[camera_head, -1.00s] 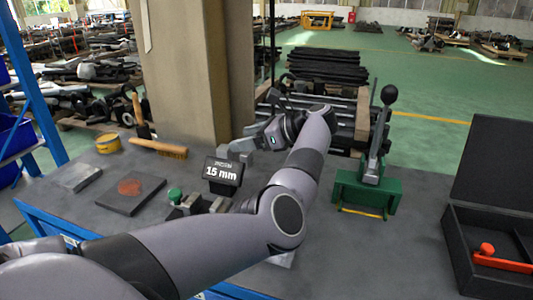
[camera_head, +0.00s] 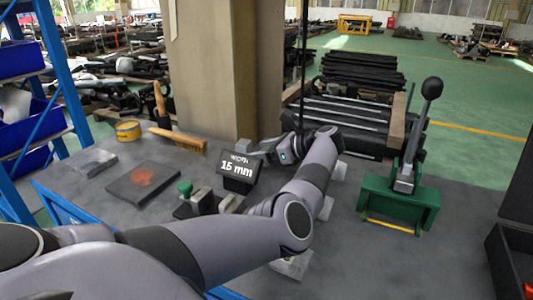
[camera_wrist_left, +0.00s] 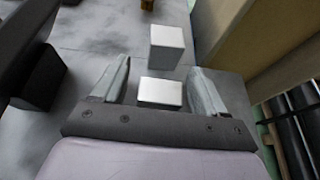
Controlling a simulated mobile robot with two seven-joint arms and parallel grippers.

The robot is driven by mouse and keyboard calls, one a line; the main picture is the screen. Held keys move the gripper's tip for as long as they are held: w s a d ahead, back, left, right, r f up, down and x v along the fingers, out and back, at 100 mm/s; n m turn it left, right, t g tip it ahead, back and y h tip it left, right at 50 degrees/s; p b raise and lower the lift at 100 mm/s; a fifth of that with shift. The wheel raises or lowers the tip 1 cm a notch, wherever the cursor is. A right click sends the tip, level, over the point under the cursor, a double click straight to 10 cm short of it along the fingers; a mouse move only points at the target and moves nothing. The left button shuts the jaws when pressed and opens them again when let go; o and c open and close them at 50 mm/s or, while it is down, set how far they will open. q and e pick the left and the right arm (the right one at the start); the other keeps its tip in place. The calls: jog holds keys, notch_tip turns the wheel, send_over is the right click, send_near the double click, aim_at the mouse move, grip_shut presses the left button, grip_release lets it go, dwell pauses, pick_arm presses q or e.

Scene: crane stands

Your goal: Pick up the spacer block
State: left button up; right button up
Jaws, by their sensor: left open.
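My left gripper (camera_head: 258,149) reaches in behind a small black sign (camera_head: 238,170) that reads 15 mm. In the left wrist view the gripper (camera_wrist_left: 160,78) is open, with its two grey fingers spread. A small pale grey block (camera_wrist_left: 160,93) shows between the fingers, with a gap on both sides. A taller grey block (camera_wrist_left: 167,45) stands just beyond the fingertips; a grey block (camera_head: 244,146) also shows by the gripper in the head view. I cannot tell which one is the spacer block. My right gripper is not in view.
A green-knobbed fixture (camera_head: 187,190) stands left of my arm. A green lever press (camera_head: 400,200) stands at right. A pillar (camera_head: 220,75) rises close behind the gripper.

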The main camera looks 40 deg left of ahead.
pick_arm(q)
jog(key=shift+a+f, duration=0.1)
jog(key=shift+a, duration=0.1)
jog(key=c, duration=1.1)
notch_tip(320, 180, up, 18)
jog(key=shift+r+b, duration=0.1)
jog(key=shift+b, duration=0.3)
jog(key=shift+d, duration=0.1)
